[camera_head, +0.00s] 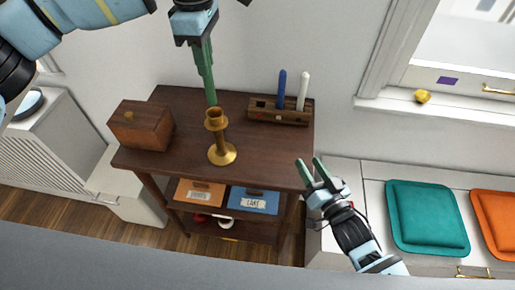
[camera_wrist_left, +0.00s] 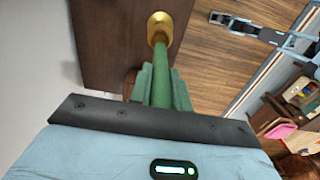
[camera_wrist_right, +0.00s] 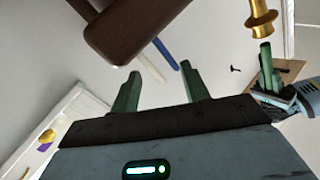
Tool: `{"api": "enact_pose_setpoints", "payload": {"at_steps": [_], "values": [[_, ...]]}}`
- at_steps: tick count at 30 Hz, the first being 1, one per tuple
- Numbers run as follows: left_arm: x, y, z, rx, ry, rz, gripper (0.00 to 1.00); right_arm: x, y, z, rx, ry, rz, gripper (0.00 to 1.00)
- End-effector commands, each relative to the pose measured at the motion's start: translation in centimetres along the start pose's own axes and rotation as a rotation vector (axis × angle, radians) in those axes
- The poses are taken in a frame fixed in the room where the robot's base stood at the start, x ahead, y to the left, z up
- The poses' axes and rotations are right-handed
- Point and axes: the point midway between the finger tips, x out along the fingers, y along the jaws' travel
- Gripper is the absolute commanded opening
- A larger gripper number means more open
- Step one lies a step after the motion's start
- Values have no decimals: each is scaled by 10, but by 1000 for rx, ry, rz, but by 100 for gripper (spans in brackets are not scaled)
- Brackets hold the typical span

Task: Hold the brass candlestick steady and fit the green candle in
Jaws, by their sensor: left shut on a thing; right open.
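The brass candlestick (camera_head: 221,152) stands upright on the dark wooden table (camera_head: 180,150), its cup facing up; the right wrist view shows it upside down (camera_wrist_right: 262,22). My left gripper (camera_head: 205,66) is shut on the green candle (camera_head: 210,93) and holds it upright above the candlestick. The candle's lower end is at or just above the cup; I cannot tell whether they touch. In the left wrist view the candle (camera_wrist_left: 179,90) points toward the brass cup (camera_wrist_left: 160,28). My right gripper (camera_head: 309,168) is open and empty, right of the table's front edge, apart from the candlestick.
A wooden rack (camera_head: 278,115) at the table's back right holds a blue candle (camera_head: 281,90) and a white candle (camera_head: 303,92). A wooden box (camera_head: 142,127) sits at left. A shelf below holds orange and blue boxes (camera_head: 254,200). Cushions (camera_head: 425,217) lie at right.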

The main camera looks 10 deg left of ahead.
Motion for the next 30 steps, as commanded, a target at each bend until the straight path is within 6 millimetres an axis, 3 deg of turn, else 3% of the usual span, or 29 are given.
{"api": "enact_pose_setpoints", "payload": {"at_steps": [1,6,13,19,30], "values": [[0,0,0,0,0,0,0,15,-17,-7,-29,4,-65,46],[0,0,0,0,0,0,0,46,-70,-15,-116,-11,-258,46],[0,0,0,0,0,0,0,66,-118,-12,-256,-70,-480,46],[0,0,0,0,0,0,0,69,-132,-4,-350,-129,-592,46],[0,0,0,0,0,0,0,69,-135,1,-387,-159,-632,46]]}}
